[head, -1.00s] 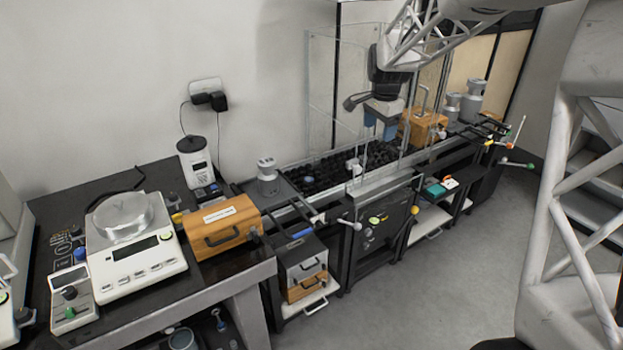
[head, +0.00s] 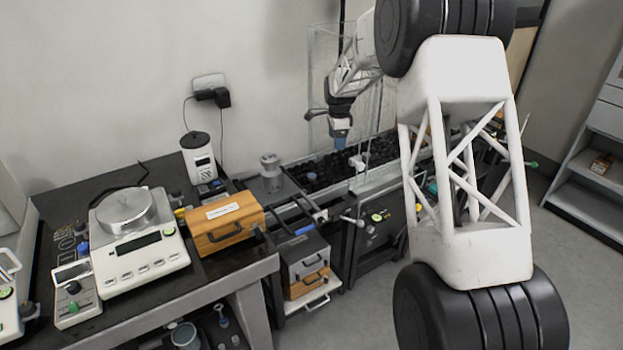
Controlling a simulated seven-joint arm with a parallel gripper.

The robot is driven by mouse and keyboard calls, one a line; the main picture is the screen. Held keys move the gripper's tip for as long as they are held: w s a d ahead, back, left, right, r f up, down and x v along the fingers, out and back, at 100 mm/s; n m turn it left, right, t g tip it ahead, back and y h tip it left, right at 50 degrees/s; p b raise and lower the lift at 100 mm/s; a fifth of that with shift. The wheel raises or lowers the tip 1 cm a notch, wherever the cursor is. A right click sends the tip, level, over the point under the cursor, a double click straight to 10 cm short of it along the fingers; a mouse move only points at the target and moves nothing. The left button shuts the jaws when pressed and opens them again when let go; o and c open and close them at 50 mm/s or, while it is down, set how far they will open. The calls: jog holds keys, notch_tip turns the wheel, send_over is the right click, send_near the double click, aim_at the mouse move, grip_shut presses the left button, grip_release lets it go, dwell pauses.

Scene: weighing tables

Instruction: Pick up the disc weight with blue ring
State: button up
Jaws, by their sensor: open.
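No blue ring can be made out on any weight in the head view. A small grey metal cylinder (head: 270,166) stands near the left end of the black bed. My gripper (head: 340,143), with blue fingertips, is above the black bed, right of this cylinder. It is open and points down; it looks empty. My arm hides the right part of the bench.
An orange case (head: 224,222) stands on the table beside the scale. A clear-walled enclosure (head: 322,75) rises around the black bed (head: 320,172). A white device (head: 198,158) stands by the wall. Grey and orange boxes (head: 305,262) sit lower, in front.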

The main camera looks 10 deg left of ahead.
aim_at(312, 175)
jog(key=w+a+f+m, duration=0.1)
jog(key=w+a+f, duration=0.1)
jog(key=f, duration=0.3)
jog(key=w+a+f+m, duration=0.1)
jog(key=w+a+f, duration=0.1)
jog(key=a+f, duration=0.2)
jog(key=w+a+f, duration=0.2)
jog(key=a+f, duration=0.2)
jog(key=f, duration=0.1)
jog(key=shift+w+a+f+m, duration=0.2)
jog(key=shift+w+f+m, duration=0.15)
jog(key=shift+w+m, duration=0.05)
jog(key=shift+f, duration=0.1)
jog(key=shift+f, duration=1.2)
jog(key=shift+a+f, duration=0.15)
jog(key=shift+f, duration=2.45)
